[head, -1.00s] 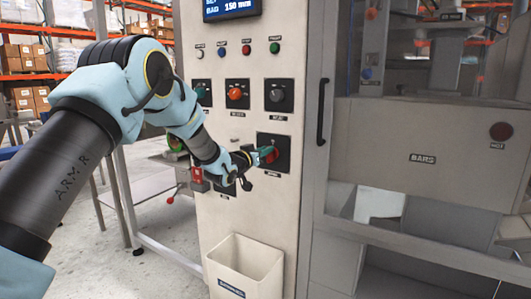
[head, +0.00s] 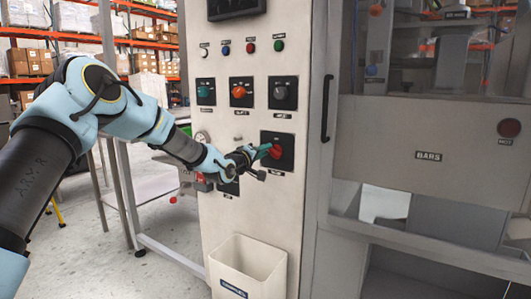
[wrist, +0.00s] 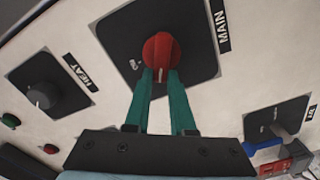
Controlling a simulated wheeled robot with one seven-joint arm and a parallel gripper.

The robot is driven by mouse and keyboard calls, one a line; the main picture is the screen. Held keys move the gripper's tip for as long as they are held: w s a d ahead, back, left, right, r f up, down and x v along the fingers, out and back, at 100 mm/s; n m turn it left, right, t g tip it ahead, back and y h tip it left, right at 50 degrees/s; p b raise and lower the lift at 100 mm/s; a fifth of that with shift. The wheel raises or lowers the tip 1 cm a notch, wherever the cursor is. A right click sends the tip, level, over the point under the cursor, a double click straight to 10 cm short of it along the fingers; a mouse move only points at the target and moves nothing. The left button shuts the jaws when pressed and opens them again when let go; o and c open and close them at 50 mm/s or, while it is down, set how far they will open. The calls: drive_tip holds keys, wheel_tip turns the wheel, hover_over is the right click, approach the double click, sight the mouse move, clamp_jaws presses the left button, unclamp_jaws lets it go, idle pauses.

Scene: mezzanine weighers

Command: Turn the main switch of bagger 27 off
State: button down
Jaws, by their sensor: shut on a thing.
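The main switch is a round red knob (wrist: 161,50) on a black plate labelled MAIN in the wrist view. In the head view its black plate (head: 287,144) sits low on the right of a pale control panel. My gripper (head: 270,150) reaches it from the left. Its two green fingers (wrist: 160,75) are shut on the knob's near side, and a pale mark on the knob shows between the fingertips. The small lettering on the plate is too small to read. The display (head: 236,8) at the panel's top is dark. No bagger number is legible.
A dark grey HEAT knob (wrist: 41,94) sits above the main switch. A plate labelled AIR (wrist: 277,118) is at the right in the wrist view. Orange (head: 240,91) and teal (head: 205,91) knobs are higher up. A pale bin (head: 247,265) hangs below; a door handle (head: 326,108) is at right.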

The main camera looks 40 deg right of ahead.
drive_tip(key=n+b, duration=0.1)
drive_tip(key=n, duration=0.1)
drive_tip(key=f+n, duration=0.1)
drive_tip(key=n, duration=0.2)
drive_tip(key=shift+w+f+n+b, duration=0.1)
drive_tip(key=shift+n+b, duration=0.2)
drive_tip(key=shift+b, duration=0.1)
idle(0.4)
drive_tip(key=c, duration=0.8)
unclamp_jaws()
drive_tip(key=shift+o, duration=0.2)
drive_tip(key=b+v, duration=0.1)
drive_tip(key=v, duration=1)
drive_tip(key=shift+b, duration=0.3)
